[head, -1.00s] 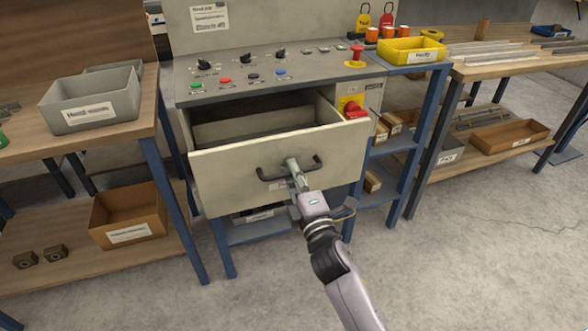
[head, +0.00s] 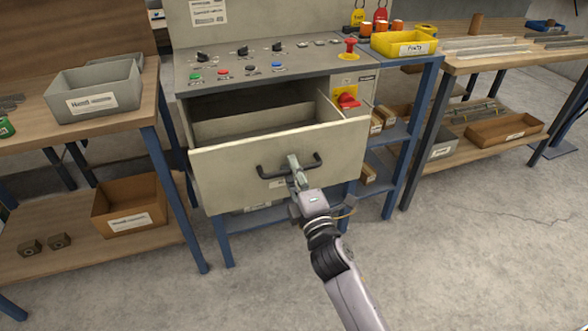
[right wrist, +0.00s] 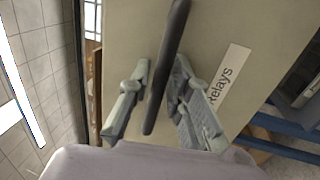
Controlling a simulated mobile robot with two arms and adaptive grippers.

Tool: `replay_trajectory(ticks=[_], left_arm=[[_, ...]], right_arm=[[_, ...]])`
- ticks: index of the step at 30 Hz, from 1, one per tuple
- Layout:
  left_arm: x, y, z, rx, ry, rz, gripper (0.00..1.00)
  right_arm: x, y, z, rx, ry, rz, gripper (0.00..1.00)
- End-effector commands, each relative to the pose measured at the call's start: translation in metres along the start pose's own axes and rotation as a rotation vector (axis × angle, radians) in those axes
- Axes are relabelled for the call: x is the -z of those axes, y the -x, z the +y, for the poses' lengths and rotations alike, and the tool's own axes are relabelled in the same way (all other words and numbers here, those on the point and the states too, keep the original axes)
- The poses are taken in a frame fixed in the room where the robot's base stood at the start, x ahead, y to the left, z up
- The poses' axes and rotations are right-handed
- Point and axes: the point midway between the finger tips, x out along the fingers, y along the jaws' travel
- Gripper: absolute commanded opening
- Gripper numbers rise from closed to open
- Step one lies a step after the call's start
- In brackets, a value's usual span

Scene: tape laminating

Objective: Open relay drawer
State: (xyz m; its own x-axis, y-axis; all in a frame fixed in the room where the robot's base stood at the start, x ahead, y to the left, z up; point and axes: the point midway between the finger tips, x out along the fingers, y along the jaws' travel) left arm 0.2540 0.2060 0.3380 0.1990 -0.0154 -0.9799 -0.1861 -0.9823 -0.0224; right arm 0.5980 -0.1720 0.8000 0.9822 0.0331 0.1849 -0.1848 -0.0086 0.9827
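The relay drawer (head: 230,178) is a beige drawer under the grey control panel, pulled well out, with its inside in view. A dark bar handle (head: 270,173) is on its front. In the right wrist view the drawer front (right wrist: 225,30) bears a "Relays" label (right wrist: 229,80). My right gripper (head: 297,164) is at the handle's right half. In the right wrist view its fingers (right wrist: 161,68) are spread, one on each side of the handle (right wrist: 168,65). A gap shows at the left finger; the right finger is close to the bar. My left gripper is out of view.
The control panel (head: 290,61) has knobs, buttons and a red emergency stop (head: 350,46). A wooden bench with a grey bin (head: 95,90) stands left. A blue-framed shelf with a yellow bin (head: 404,45) stands right. The floor (head: 450,260) in front is clear.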

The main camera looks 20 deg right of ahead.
Motion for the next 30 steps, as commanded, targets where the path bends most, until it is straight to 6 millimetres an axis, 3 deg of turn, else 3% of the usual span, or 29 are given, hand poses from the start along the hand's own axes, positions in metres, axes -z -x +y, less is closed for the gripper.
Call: replay_trajectory(ticks=[11, 24, 30], left_arm=[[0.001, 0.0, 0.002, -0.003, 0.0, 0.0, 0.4], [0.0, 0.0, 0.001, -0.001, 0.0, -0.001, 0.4], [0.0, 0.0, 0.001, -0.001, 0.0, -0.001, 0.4]], right_arm=[[0.0, 0.009, -0.001, 0.002, -0.001, 0.0, 0.19], [0.0, 0.094, -0.001, 0.004, -0.001, -0.002, 0.19], [0.0, 0.116, -0.001, 0.001, -0.001, -0.001, 0.19]])
